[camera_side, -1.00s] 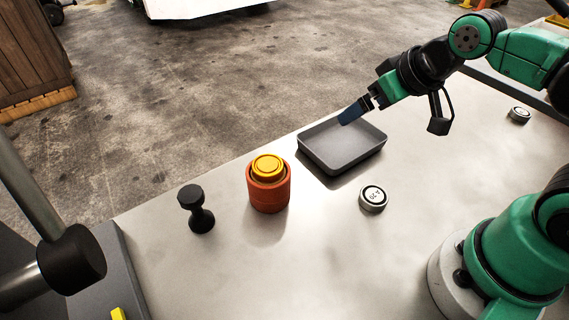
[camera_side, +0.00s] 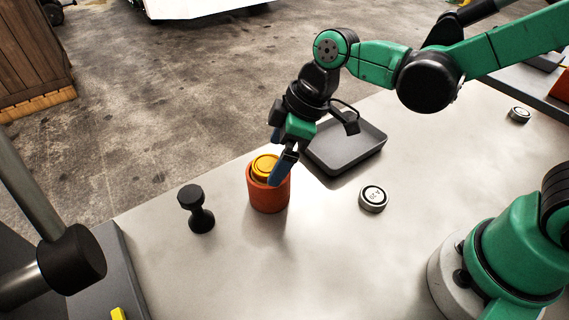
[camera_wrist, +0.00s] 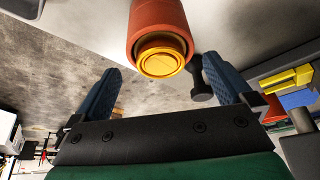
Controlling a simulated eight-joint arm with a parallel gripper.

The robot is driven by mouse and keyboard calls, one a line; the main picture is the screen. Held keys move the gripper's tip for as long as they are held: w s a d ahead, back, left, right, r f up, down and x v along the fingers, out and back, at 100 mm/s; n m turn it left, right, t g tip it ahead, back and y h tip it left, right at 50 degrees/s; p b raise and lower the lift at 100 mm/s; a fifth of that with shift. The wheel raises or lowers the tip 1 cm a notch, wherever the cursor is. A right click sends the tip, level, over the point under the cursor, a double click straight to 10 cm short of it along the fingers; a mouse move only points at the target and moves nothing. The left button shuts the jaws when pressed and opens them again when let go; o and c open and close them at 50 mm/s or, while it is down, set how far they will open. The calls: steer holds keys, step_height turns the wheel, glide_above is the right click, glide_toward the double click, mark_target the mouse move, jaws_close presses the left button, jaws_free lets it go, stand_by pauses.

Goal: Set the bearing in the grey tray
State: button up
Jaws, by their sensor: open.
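The grey tray (camera_side: 352,165) lies empty on the bench, right of the orange pot. I cannot tell for sure which thing is the bearing. A flat round piece with a pale marked face and dark rim (camera_side: 372,194) lies in front of the tray; a similar one (camera_side: 519,114) lies at the far right. A yellow round piece (camera_side: 265,165) sits in the top of the orange pot (camera_side: 268,200). My gripper (camera_side: 277,180) is open and empty at the pot's right side, partly covering it. In the wrist view the yellow piece (camera_wrist: 160,62) shows between the blue fingers (camera_wrist: 162,66).
A black waisted post (camera_side: 197,210) stands left of the pot; it shows behind the right finger in the wrist view (camera_wrist: 198,84). The bench's front middle is clear. A dark block with a yellow part (camera_side: 118,313) is at the lower left.

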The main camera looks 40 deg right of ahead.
steer(key=shift+x, duration=0.85)
jaws_close()
steer(key=shift+r, duration=0.1)
